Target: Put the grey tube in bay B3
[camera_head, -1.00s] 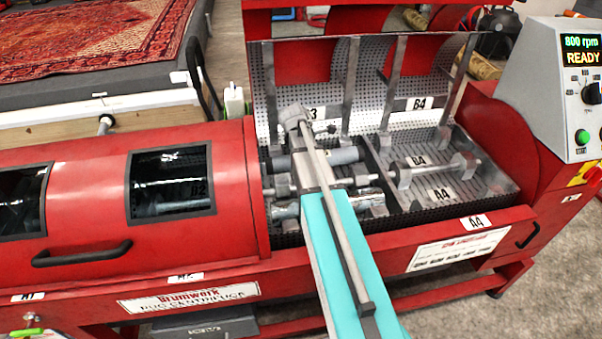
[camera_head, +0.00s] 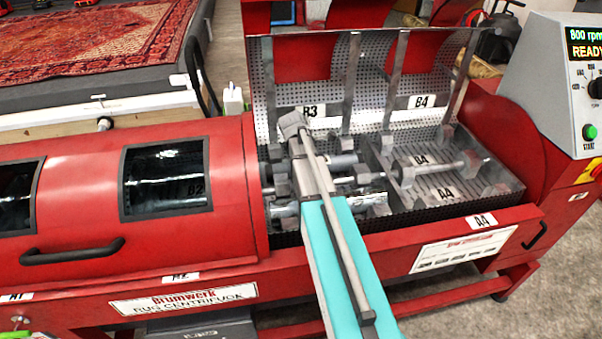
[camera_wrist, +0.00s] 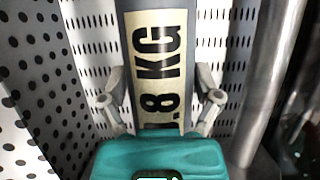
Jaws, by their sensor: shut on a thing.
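The grey tube (camera_wrist: 155,15) runs upright through the wrist view, with a pale label reading ".8 KG" and part of a digit. The fingers of my gripper (camera_wrist: 161,100) are shut on it, one on each side. In the head view a grey cylinder (camera_head: 344,162), apparently the tube, shows right of my arm, low in the left open section. My arm hides its left part and the gripper. Bay B3 (camera_head: 311,111) is marked on the perforated back wall above. I cannot tell whether the tube touches the bay floor.
A metal shaft (camera_head: 437,169) runs along the middle of the open basket. Bay B4 (camera_head: 422,101) and bay A4 (camera_head: 482,221) on the right look empty. The red closed cover (camera_head: 90,190) stands left. Metal dividers and perforated walls are close around the gripper.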

